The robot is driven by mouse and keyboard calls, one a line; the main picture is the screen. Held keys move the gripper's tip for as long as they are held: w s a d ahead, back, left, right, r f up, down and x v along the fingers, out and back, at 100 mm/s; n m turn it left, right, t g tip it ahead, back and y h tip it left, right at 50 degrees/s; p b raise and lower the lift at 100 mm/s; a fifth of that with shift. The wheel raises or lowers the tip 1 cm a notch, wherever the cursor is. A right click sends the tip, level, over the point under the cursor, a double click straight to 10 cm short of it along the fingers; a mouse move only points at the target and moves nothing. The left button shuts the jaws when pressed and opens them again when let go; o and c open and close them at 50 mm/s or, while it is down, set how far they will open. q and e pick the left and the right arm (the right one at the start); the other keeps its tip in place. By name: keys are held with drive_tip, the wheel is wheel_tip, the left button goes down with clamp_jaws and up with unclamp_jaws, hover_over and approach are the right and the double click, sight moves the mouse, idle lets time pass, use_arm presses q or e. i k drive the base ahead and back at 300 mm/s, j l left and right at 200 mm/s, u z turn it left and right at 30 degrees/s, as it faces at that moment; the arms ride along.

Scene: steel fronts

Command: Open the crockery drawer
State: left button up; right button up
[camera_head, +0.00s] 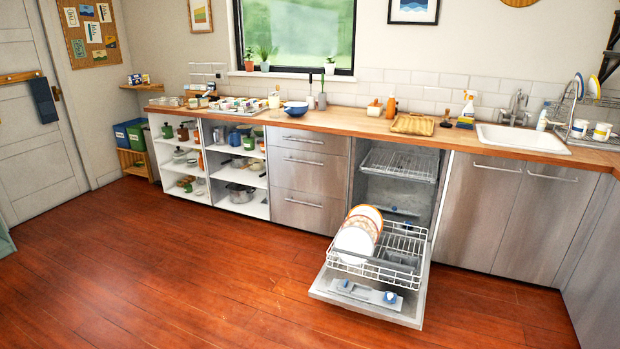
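A steel-fronted stack of three drawers (309,177) stands under the wooden counter, between the open shelves and the dishwasher. Each drawer has a horizontal bar handle, and all three look shut. The top drawer (308,142) is the shallowest, the middle drawer (308,170) is below it, and the bottom drawer (307,211) is near the floor. I cannot tell from the fronts which one holds crockery. Neither of my grippers shows in the head view.
The dishwasher door (368,303) is folded down to the right of the drawers, its lower rack (405,250) pulled out with several plates (353,243). Open shelves (240,207) with dishes and pots stand left. The wooden floor (190,270) in front is clear.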

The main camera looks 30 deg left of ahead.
sight(308, 172)
drive_tip(key=i+j, duration=0.15)
drive_tip(key=j, duration=0.15)
drive_tip(key=i+j, duration=0.15)
drive_tip(key=j, duration=0.15)
drive_tip(key=i+j+z, duration=0.1)
drive_tip(key=i+j, duration=0.2)
drive_tip(key=j, duration=0.35)
